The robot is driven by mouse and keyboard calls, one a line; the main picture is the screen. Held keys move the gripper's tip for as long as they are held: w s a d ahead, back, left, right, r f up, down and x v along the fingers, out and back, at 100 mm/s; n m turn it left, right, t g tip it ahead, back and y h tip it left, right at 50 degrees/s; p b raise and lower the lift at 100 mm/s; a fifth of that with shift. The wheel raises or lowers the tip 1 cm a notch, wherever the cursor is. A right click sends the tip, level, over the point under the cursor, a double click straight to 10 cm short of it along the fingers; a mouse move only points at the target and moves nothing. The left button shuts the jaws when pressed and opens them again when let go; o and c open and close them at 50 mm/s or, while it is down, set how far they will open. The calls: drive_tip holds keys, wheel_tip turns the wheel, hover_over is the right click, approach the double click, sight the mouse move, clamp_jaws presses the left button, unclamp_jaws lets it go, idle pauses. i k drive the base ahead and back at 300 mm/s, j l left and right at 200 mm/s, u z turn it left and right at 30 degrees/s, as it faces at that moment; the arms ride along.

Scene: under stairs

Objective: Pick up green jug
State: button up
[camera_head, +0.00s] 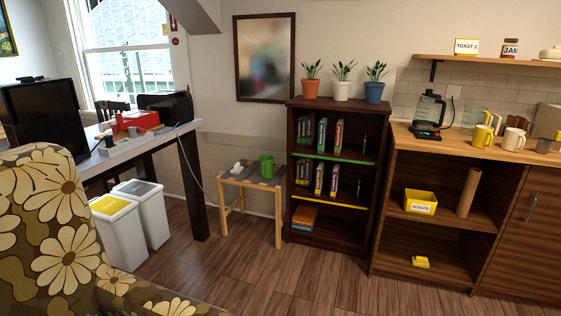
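The green jug (266,166) stands upright on a small wooden stool (236,182) with a grey top, in the middle left of the head view. It looks like a mug-sized vessel with a handle on its left side. A small white object (238,167) lies beside it on the stool's left part. My gripper is not in view.
A dark bookcase (335,174) stands just right of the stool. A table (150,137) and two bins (140,213) are to the left. A flowered armchair (60,240) fills the near left. The wooden floor (270,275) before the stool is clear.

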sight(265, 161)
drive_tip(key=i, duration=4.4)
drive_tip(key=u, duration=0.05)
